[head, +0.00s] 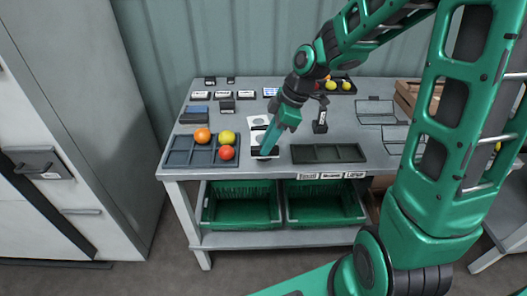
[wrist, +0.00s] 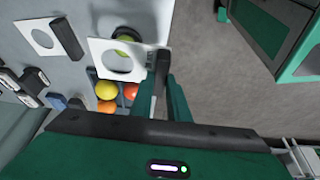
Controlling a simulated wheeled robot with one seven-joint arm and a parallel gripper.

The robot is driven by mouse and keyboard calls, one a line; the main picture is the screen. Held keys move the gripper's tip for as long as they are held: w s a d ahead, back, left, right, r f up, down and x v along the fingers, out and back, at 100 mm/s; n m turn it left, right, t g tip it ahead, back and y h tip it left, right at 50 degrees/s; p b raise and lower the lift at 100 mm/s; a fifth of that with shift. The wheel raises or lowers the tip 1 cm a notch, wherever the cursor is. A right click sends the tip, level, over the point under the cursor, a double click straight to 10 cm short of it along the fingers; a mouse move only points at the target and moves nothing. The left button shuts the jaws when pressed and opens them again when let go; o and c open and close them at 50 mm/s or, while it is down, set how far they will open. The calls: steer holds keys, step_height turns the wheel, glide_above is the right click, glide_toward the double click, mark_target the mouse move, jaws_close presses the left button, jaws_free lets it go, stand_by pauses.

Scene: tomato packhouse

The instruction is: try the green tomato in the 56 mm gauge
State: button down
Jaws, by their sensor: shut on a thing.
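My gripper (wrist: 163,68) is shut on the dark handle at the edge of a white gauge plate (wrist: 97,55) with a round hole. A green tomato (wrist: 124,45) shows in the wrist view, partly covered by the plate, beside its hole. A dark round shape borders the tomato. I cannot tell whether the plate touches the tomato. In the head view my gripper (head: 266,152) points down near the table's front edge, and I cannot make out the green tomato there. A second white gauge plate (head: 260,119) lies farther back. I cannot read any size on the plates.
A blue-grey tray (head: 180,158) at left holds orange (head: 202,135), yellow (head: 227,137) and red (head: 227,153) tomatoes. An empty dark tray (head: 328,153) lies to the right. A small upright device (head: 320,115) stands behind it. Green crates (head: 241,212) sit below the tabletop.

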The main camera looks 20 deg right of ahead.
steer(key=shift+r, duration=1.1)
